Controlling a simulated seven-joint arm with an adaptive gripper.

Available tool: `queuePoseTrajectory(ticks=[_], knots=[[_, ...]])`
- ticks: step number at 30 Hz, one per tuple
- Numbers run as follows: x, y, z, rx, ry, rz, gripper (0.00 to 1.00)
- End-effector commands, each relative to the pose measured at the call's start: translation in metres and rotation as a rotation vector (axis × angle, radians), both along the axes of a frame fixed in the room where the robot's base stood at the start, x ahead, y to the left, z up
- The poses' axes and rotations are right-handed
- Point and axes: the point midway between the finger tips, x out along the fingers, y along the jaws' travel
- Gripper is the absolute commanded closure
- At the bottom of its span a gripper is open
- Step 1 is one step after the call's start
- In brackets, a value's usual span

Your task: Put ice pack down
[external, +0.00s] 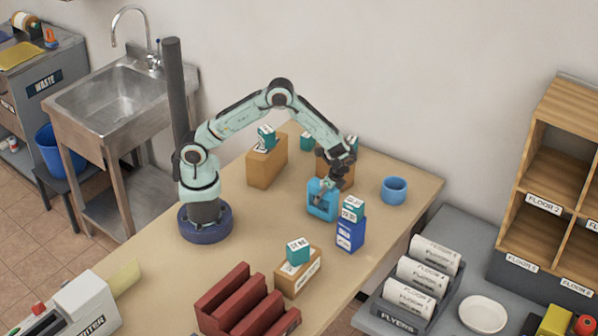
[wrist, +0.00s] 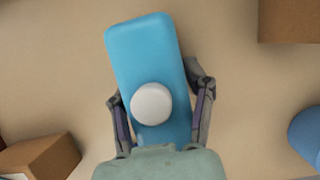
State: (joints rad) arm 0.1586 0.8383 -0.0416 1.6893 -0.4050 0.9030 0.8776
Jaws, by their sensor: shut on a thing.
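The ice pack (external: 321,199) is a light blue block with rounded edges. In the wrist view the ice pack (wrist: 146,52) has a round white cap on its face. My gripper (external: 326,187) is shut on it, with one finger on each side; the gripper also shows in the wrist view (wrist: 161,106). The ice pack is at or just above the wooden table (external: 240,218); I cannot tell whether it touches. Its lower end is hidden by my gripper in the wrist view.
A dark blue box (external: 350,235) with a small teal box on top stands close at the right. A blue cup (external: 394,189) is farther right. Brown boxes (external: 267,163) stand behind, and another (external: 298,272) in front. A red rack (external: 240,300) is at the front edge.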

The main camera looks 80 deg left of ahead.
Motion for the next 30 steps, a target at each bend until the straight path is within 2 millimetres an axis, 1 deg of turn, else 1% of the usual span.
queuePoseTrajectory(ticks=[1,2,3,13,16,20,27,30], knots=[[0.000,0.000,-0.001,0.000,0.000,0.000,0.43],[0.000,0.000,-0.001,0.000,0.000,0.000,0.34],[0.000,0.000,-0.001,0.000,0.000,0.000,0.21],[0.000,0.000,0.000,0.000,0.000,0.000,0.20],[0.002,-0.001,0.006,0.001,-0.002,-0.001,0.20],[0.008,-0.008,0.027,0.000,-0.005,-0.002,0.20],[0.023,-0.023,0.079,0.000,-0.006,-0.002,0.20],[0.027,-0.028,0.095,0.001,-0.003,-0.001,0.20]])
